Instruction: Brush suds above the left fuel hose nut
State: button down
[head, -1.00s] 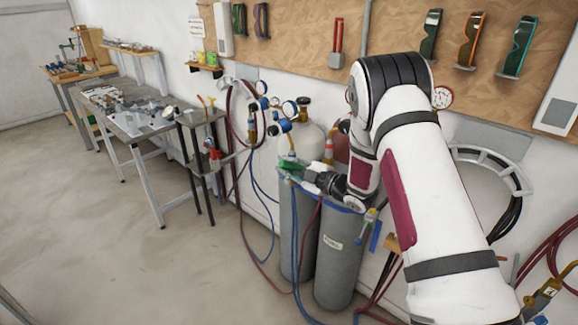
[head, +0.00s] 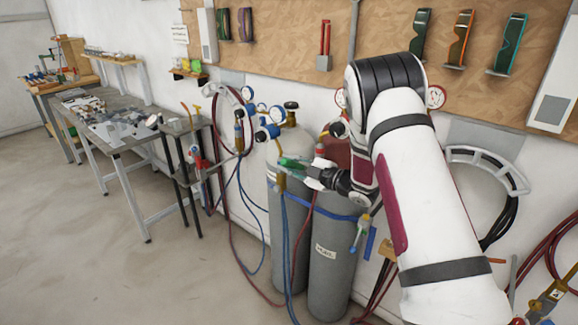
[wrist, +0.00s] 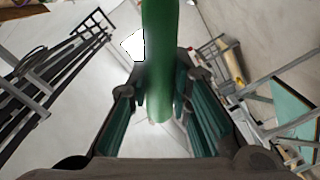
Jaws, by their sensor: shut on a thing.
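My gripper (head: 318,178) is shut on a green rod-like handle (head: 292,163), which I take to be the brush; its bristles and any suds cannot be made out. In the wrist view the green handle (wrist: 158,60) stands between the two dark fingers (wrist: 160,100). In the head view it is in front of the grey cylinders, just above a brass fitting (head: 281,182) with blue hoses hanging below. Regulators with gauges (head: 270,120) are up and left of it. I cannot tell which fitting is the left fuel hose nut.
Grey cylinders (head: 328,260) with a blue strap stand close under my gripper. A maroon cylinder (head: 337,150) is behind it. Red and blue hoses hang left, by a small stand (head: 185,125). A metal workbench (head: 95,125) is farther left. The floor in front is clear.

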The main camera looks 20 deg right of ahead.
jog(key=shift+w+d+b, duration=0.35)
jog(key=shift+w+d, duration=0.15)
jog(key=shift+d, duration=0.1)
dwell(0.7)
jog(key=shift+s, duration=0.15)
jog(key=shift+p+v, duration=1.1)
jog(key=shift+v, duration=0.85)
jog(key=shift+a+f, duration=0.1)
jog(key=shift+b+x, duration=0.7)
jog(key=shift+x, duration=1.25)
